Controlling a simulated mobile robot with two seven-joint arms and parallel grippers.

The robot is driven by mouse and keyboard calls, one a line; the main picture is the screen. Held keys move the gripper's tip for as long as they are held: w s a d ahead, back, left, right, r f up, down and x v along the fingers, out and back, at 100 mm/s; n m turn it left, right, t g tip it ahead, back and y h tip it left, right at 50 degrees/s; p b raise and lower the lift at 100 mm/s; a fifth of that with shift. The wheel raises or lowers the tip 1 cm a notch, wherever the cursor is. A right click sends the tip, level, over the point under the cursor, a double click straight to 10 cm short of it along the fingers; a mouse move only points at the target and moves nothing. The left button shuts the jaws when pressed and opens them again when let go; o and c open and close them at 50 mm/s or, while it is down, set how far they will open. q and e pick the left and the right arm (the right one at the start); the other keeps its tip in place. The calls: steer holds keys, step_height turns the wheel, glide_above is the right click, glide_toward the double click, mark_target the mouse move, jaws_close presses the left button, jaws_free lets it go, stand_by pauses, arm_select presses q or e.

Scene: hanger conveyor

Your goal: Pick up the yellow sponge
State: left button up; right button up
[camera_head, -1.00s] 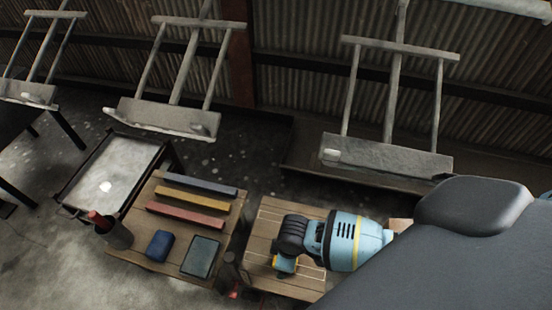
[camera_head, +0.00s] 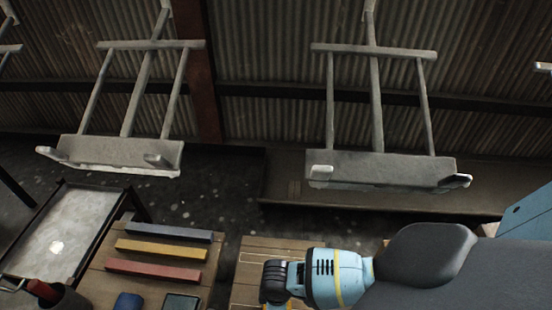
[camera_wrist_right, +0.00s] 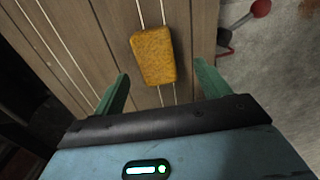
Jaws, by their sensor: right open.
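The yellow sponge (camera_wrist_right: 153,56) lies on a slatted wooden surface (camera_wrist_right: 85,45) in the right wrist view. My right gripper (camera_wrist_right: 160,74) is open, with one green finger to each side of the sponge's lower end. Nothing is between the fingers in their grip, and the gap to the sponge is hard to judge. In the head view my right arm reaches over a wooden table (camera_head: 258,250); its gripper is at or below the lower edge, and the sponge does not show. My left gripper is not in view.
Left of the arm, a wooden table holds blue (camera_head: 168,232), yellow (camera_head: 160,250) and red (camera_head: 152,271) bars. A metal-topped table (camera_head: 75,225) stands further left. Grey hangers (camera_head: 118,152) (camera_head: 385,168) hang behind. A red round object (camera_wrist_right: 261,8) lies beyond the slats.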

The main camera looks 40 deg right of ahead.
steer(key=shift+f, duration=0.1)
steer(key=f+b, duration=0.1)
steer(key=f, duration=0.1)
steer(key=f+b, duration=0.2)
steer(key=shift+w+d+f, duration=0.2)
steer(key=shift+f, duration=0.05)
steer(key=shift+f+b, duration=0.3)
steer(key=c, duration=1)
